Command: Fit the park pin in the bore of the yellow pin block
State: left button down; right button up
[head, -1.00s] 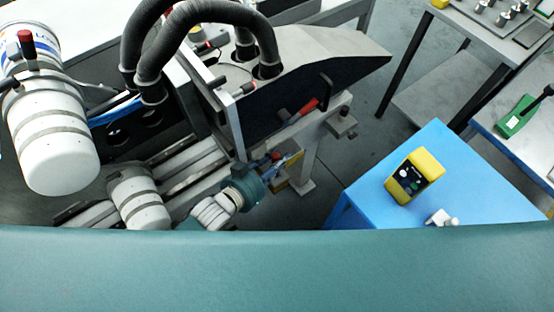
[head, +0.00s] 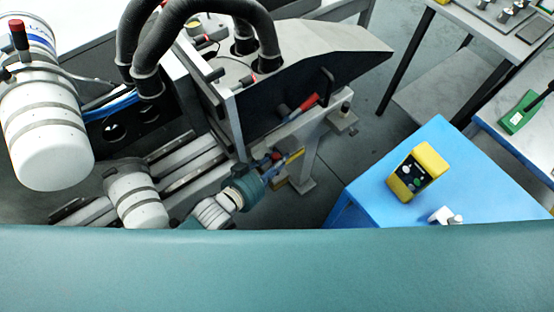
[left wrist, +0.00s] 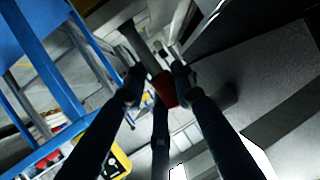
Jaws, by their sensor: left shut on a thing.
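My left gripper (head: 277,161) is at the middle of the head view, beside the lower frame of the dark machine. In the left wrist view, its dark fingers (left wrist: 160,84) are shut on the park pin. The pin's red end (left wrist: 165,90) shows between the fingertips, and a grey shaft (left wrist: 136,42) runs up and away from it. In the head view, a yellow piece (head: 295,157) shows just right of the fingers; I cannot tell whether it is the pin block. The bore is not visible. My right gripper is not in view.
The machine (head: 285,85) with its red-tipped lever (head: 307,103) stands close above the gripper. A blue table (head: 385,195) at the right bears a yellow-and-black box (head: 418,172) and a small white fitting (head: 444,215). Floor shows between machine and table.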

pick_arm(q)
jog(key=shift+f+b, duration=1.5)
jog(key=shift+f, duration=0.55)
jog(key=c, duration=1.3)
grip_release()
jog(key=shift+s, duration=0.1)
jog(key=shift+c, duration=0.2)
jog(key=shift+f, duration=0.1)
jog(key=v, duration=1.2)
